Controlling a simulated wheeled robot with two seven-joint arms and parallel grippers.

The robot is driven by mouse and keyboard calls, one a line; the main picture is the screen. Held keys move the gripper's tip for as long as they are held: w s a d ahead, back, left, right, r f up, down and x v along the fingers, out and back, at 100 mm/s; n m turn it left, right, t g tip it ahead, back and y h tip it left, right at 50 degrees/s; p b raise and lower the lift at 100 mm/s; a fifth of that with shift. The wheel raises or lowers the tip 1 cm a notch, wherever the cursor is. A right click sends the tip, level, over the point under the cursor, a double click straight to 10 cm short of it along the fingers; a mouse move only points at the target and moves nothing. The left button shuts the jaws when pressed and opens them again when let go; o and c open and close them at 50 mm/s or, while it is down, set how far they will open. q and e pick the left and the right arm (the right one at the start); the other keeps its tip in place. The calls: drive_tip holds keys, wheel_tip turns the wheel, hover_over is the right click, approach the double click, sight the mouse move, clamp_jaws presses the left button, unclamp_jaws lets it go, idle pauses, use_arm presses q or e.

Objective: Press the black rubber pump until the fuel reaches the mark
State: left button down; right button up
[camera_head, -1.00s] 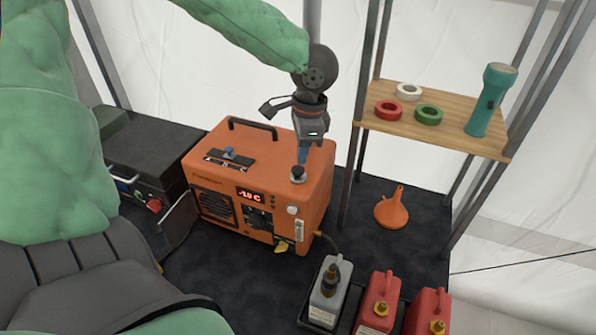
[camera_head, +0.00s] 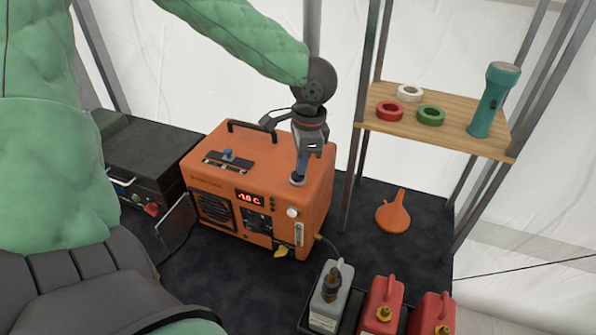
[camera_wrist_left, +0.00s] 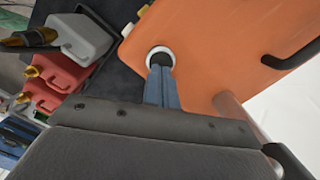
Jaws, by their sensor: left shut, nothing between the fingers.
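An orange heater box (camera_head: 270,200) stands on the dark surface with a red-lit display (camera_head: 249,197) on its front. The black rubber pump (camera_wrist_left: 160,58) sits in a white ring on its top. My left gripper (camera_head: 298,178) points down onto the pump, shut and empty. In the left wrist view its blue fingertips (camera_wrist_left: 161,74) are on or right at the pump and partly cover it. In the head view the gripper hides the pump. A small clear gauge (camera_head: 299,234) is on the box's front right; its fuel level is too small to read. My right gripper is not in view.
A grey jug (camera_head: 325,308) and red fuel cans (camera_head: 378,310) stand in a black tray at the front. An orange funnel (camera_head: 393,215) lies right of the box. A wooden shelf (camera_head: 460,138) holds tape rolls and a teal flashlight (camera_head: 492,100). A black case (camera_head: 150,165) is at left.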

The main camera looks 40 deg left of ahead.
use_arm(q)
drive_tip(key=shift+w+d+r+p, duration=0.2)
drive_tip(key=shift+w+d+p, duration=0.1)
drive_tip(key=shift+p, duration=0.05)
drive_tip(key=shift+w+d+r, duration=0.25)
drive_tip(key=shift+w+d, duration=0.4)
drive_tip(key=shift+w, duration=0.05)
drive_tip(key=shift+w+d, duration=0.15)
drive_tip(key=shift+d, duration=0.05)
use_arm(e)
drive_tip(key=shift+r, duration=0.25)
use_arm(q)
drive_tip(key=shift+a, duration=0.15)
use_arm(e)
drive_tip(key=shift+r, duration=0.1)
